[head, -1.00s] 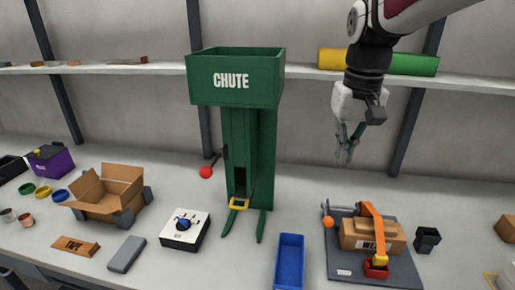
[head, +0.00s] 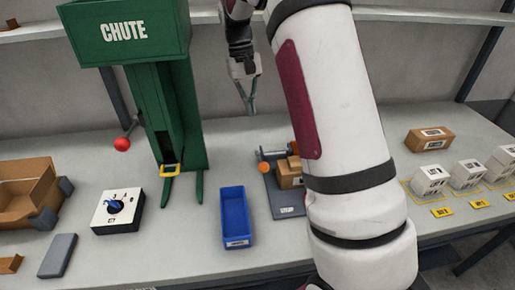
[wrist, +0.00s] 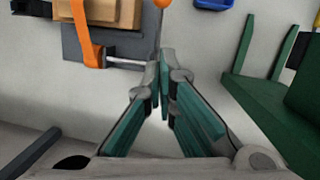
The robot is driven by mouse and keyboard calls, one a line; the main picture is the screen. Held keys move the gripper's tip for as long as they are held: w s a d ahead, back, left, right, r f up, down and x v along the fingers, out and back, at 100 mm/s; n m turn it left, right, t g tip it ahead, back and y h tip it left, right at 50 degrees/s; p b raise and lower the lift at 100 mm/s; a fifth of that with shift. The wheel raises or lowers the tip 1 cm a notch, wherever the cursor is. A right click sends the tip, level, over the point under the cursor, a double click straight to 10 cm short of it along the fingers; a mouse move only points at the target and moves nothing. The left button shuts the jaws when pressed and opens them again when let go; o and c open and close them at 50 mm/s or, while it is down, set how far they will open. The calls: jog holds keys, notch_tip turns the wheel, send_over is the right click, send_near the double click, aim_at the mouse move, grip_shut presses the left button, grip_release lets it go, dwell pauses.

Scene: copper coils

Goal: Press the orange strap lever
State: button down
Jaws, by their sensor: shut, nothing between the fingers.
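The strap lever (head: 264,168) has an orange ball knob and stands at the left of the strapping station's grey base (head: 287,203). In the wrist view the orange knob (wrist: 162,3) shows at the top edge, just beyond the fingertips in the picture. An orange strap (wrist: 88,42) runs over a brown box (wrist: 112,12) on the station. My gripper (head: 250,110) hangs above and behind the lever in the head view, apart from it. Its green-padded fingers (wrist: 161,62) are together and empty in the wrist view. My arm hides most of the station in the head view.
The green chute (head: 165,95) with a red-knobbed lever (head: 122,144) stands left of my gripper. A blue bin (head: 236,215) and a dial box (head: 118,212) sit in front. White boxes (head: 430,181) and a brown box (head: 430,140) lie right. A shelf (head: 420,13) runs behind.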

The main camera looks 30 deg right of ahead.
jog(key=p, duration=0.3)
send_over(260, 159)
jog(key=w+f+x, duration=0.1)
jog(key=w+x, duration=0.1)
jog(key=x, duration=0.9)
jog(key=shift+s+a+f+p, duration=0.1)
jog(key=shift+s+a+p, duration=0.3)
jog(key=shift+a, duration=0.3)
